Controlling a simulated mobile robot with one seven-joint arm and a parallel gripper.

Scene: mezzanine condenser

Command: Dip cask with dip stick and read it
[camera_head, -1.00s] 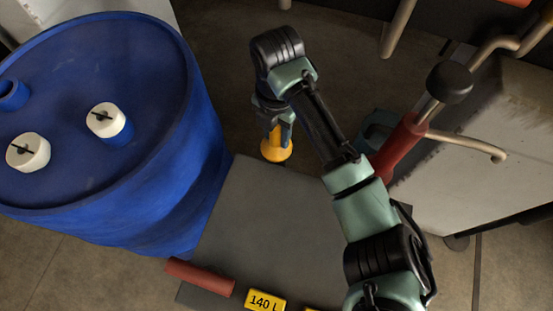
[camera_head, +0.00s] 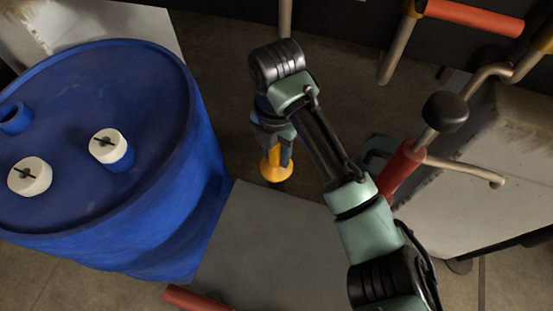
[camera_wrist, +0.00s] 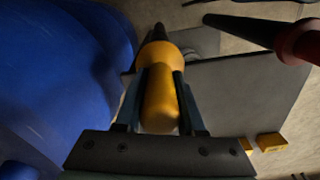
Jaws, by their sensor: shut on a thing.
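The cask is a large blue drum (camera_head: 165,215) at the left of the head view; its side also fills the left of the wrist view (camera_wrist: 50,70). Its top has an open blue neck (camera_head: 15,118) at the far left and two white caps with dark bars, one at the left (camera_head: 30,176) and one nearer the right rim (camera_head: 107,146). My gripper (camera_head: 274,150) is right of the drum, apart from it, pointing down. It is shut on a yellow handle (camera_wrist: 160,95) with a flared end and a dark part beyond, seemingly the dip stick. Its stick is hidden or too small to tell.
A flat grey slab (camera_head: 265,250) lies below, with a red bar (camera_head: 195,298) at its front edge. A red-gripped lever (camera_head: 400,170) and a pale block (camera_head: 480,150) stand at the right. Small yellow blocks (camera_wrist: 270,142) show in the wrist view.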

